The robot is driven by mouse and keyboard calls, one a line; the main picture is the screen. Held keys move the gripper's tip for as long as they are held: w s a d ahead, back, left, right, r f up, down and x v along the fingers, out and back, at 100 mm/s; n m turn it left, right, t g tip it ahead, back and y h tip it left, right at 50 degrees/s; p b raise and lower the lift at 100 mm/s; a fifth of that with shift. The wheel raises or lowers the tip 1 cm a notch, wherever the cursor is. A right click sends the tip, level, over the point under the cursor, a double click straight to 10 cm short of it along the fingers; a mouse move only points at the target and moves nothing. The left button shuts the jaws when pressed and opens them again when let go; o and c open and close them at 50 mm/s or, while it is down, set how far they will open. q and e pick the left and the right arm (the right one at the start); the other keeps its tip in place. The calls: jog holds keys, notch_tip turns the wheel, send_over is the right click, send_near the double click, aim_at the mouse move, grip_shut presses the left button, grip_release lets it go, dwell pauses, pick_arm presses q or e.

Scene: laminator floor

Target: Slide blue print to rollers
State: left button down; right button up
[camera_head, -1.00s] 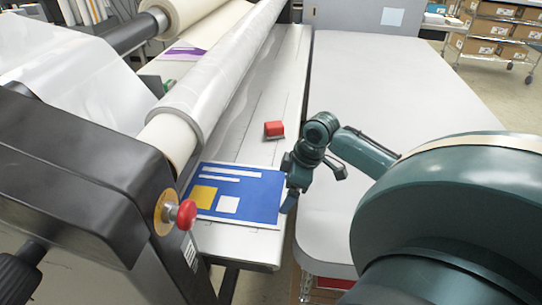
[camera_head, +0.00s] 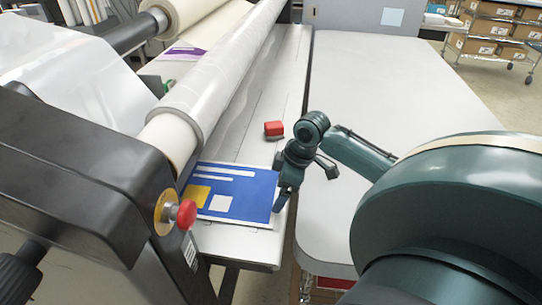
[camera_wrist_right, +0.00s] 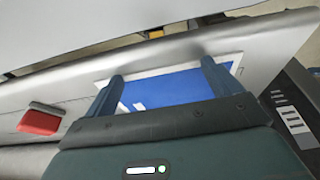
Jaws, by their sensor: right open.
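The blue print (camera_head: 248,184), with white bars, a yellow square and a white square, lies flat on the feed table (camera_head: 240,243) of the laminator. Its left edge is at the rollers (camera_head: 207,92); whether it touches them is hard to tell. My right gripper (camera_head: 284,199) is at the print's right edge, fingers down. In the right wrist view the print (camera_wrist_right: 178,86) shows between and beyond the two spread fingers of the gripper (camera_wrist_right: 162,82), with nothing clamped between them. My left gripper is not in view.
A red block (camera_head: 274,129) sits on the feed table behind the print; it also shows in the right wrist view (camera_wrist_right: 39,121). A red stop knob (camera_head: 185,213) juts from the machine's near end. A grey side table (camera_head: 400,75) stands to the right, mostly clear.

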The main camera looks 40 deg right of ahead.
jog(key=shift+w+a+f, duration=0.15)
jog(key=shift+w+a, duration=0.5)
jog(key=shift+w, duration=0.05)
dwell(0.5)
jog(key=shift+s+d, duration=0.45)
dwell(0.6)
jog(key=shift+v, duration=3.25)
